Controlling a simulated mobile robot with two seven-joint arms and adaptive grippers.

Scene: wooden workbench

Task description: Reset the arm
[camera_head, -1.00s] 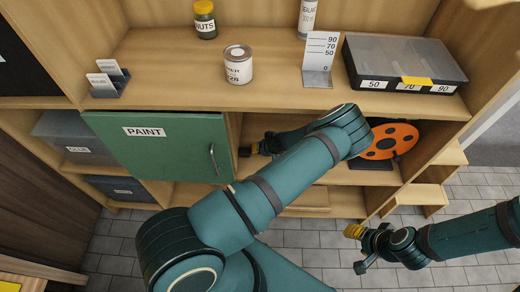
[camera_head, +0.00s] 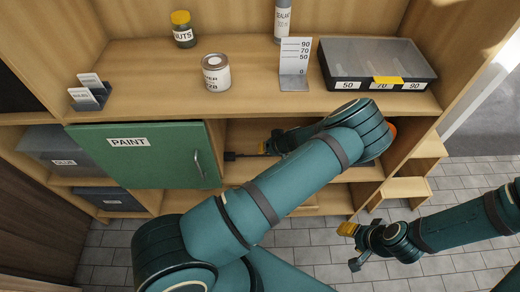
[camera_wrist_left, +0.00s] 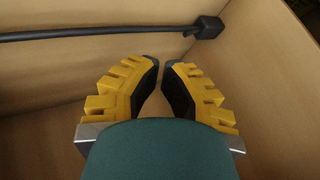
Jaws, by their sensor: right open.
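My left arm reaches into the open shelf compartment to the right of the green PAINT door (camera_head: 150,158). My right gripper (camera_head: 351,247) is open and empty over the tiled floor, right of the lower shelves.
The upper shelf (camera_head: 150,68) holds a nuts jar (camera_head: 183,30), a white can (camera_head: 216,73), a height gauge (camera_head: 294,65) and a lidded case (camera_head: 375,62). An orange reel (camera_head: 392,128) is mostly hidden behind my left arm. Wooden compartment walls stand close around the left gripper.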

